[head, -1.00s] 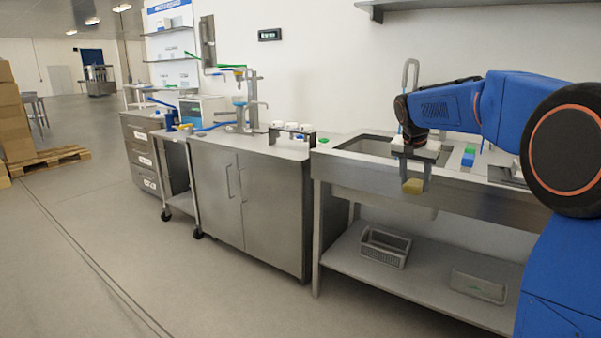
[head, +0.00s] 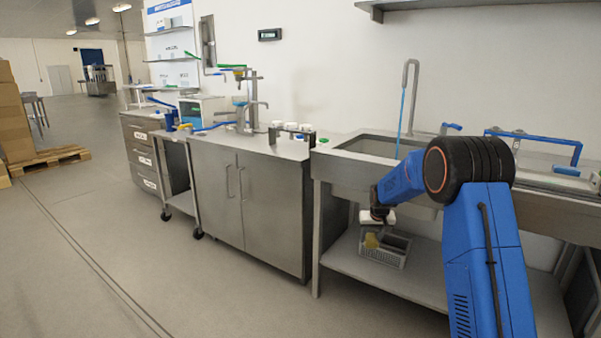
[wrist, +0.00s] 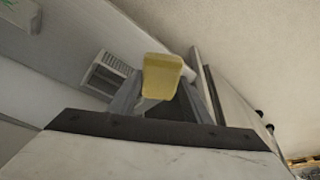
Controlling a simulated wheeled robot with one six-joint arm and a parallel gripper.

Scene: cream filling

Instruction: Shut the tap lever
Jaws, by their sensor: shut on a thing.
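The sink tap (head: 411,75) is a tall grey gooseneck with a thin blue stream (head: 403,105) running from its spout into the sink basin (head: 370,147). A small blue lever (head: 452,126) on a grey post stands right of the tap; it looks like the tap lever, but its exact position is too small to tell. My gripper (head: 373,237) is below the sink rim, in front of the lower shelf and away from the lever. It is shut on a yellow block (wrist: 163,77), perhaps a sponge, held between both fingers.
A grey basket (head: 392,256) sits on the lower shelf (head: 410,285), just behind my gripper in the head view. A blue-handled frame (head: 545,138) stands on the counter at right. A steel cabinet (head: 245,200) stands left; the floor in front is clear.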

